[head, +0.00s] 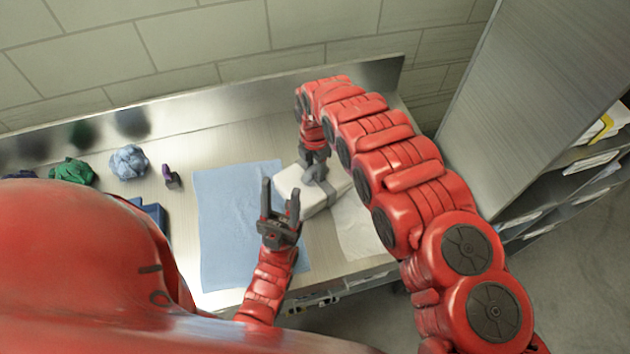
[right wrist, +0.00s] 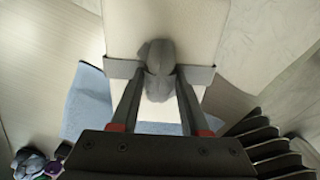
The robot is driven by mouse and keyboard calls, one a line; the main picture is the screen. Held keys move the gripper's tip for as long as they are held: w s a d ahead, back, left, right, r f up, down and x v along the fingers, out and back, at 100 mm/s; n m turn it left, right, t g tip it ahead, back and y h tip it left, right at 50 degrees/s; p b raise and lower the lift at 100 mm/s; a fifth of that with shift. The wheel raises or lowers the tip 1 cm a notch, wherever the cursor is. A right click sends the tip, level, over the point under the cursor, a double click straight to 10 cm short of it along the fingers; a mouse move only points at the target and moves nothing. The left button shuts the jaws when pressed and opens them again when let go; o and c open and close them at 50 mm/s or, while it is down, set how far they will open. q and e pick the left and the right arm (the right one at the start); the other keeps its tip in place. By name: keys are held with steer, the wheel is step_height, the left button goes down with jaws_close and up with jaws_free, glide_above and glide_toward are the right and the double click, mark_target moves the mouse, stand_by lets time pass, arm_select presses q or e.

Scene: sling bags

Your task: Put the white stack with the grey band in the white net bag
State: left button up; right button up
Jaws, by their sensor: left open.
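The white stack (head: 292,182) with a grey band (head: 325,194) lies on the table, partly over the blue cloth's right edge. In the right wrist view the stack (right wrist: 190,25) shows its band (right wrist: 199,74) with a grey knot (right wrist: 159,62) in the middle. My right gripper (head: 316,168) is over the stack; its fingers (right wrist: 160,85) stand on either side of the knot, and I cannot tell whether they press on it. A pale, thin sheet-like thing, seemingly the white net bag (head: 354,226), lies right of the stack, partly hidden by my right arm. My left gripper (head: 280,208) is open and empty in front of the stack.
A blue cloth (head: 225,225) lies flat in the middle. Green (head: 72,171) and blue-grey (head: 128,161) bundles and a small purple-dark item (head: 171,177) stand at the left. A dark blue thing (head: 152,213) is near the left front. A metal shelf unit (head: 530,110) stands at the right.

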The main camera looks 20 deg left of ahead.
jaws_close()
stand_by(1.1)
